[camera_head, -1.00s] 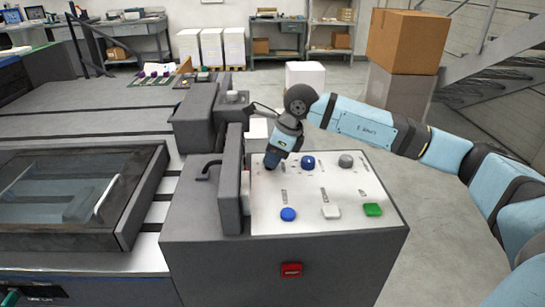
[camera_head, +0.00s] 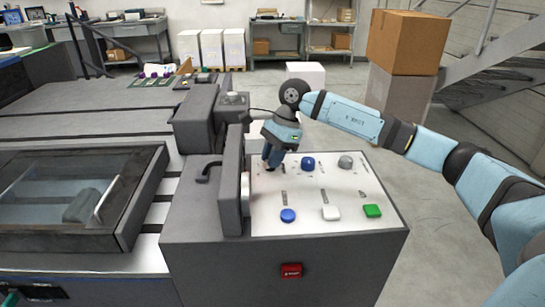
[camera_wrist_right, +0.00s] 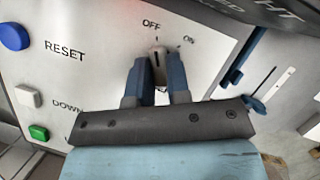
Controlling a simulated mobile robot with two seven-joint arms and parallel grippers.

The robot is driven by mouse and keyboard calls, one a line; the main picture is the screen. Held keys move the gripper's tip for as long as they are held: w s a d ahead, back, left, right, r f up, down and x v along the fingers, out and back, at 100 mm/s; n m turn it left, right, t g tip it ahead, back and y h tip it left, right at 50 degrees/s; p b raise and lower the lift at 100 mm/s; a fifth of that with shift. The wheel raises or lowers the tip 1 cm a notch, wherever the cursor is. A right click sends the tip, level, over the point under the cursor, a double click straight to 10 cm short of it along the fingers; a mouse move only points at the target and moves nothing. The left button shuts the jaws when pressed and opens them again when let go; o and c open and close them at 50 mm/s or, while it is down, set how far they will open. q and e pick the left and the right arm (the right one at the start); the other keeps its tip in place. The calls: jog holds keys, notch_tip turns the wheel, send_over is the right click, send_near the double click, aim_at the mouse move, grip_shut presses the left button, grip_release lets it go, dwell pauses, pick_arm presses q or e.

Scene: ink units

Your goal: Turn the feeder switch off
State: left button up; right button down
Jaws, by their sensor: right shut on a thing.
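The feeder switch (camera_wrist_right: 157,57) is a small dark knob on the white panel, with OFF and ON printed above it in the right wrist view. Its mark points up, close to the OFF print. My right gripper (camera_wrist_right: 157,84) has its two blue fingers on either side of the knob and is shut on it. In the head view the right gripper (camera_head: 271,164) comes down onto the back left of the control panel (camera_head: 310,190) and hides the switch. My left gripper is not in view.
The panel also carries a blue knob (camera_head: 308,163), a grey knob (camera_head: 346,161), a blue button (camera_head: 288,214), a white button (camera_head: 331,212) and a green button (camera_head: 373,210). A grey upright housing (camera_head: 231,180) stands close to the left of the gripper. A red switch (camera_head: 291,270) is on the front.

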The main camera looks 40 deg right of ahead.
dwell(0.4)
jog(key=c, duration=1.1)
grip_release()
jog(key=shift+r, duration=0.1)
jog(key=p+v, duration=0.2)
jog(key=v, duration=1.1)
jog(key=shift+d+r, duration=0.1)
jog(key=shift+r, duration=0.2)
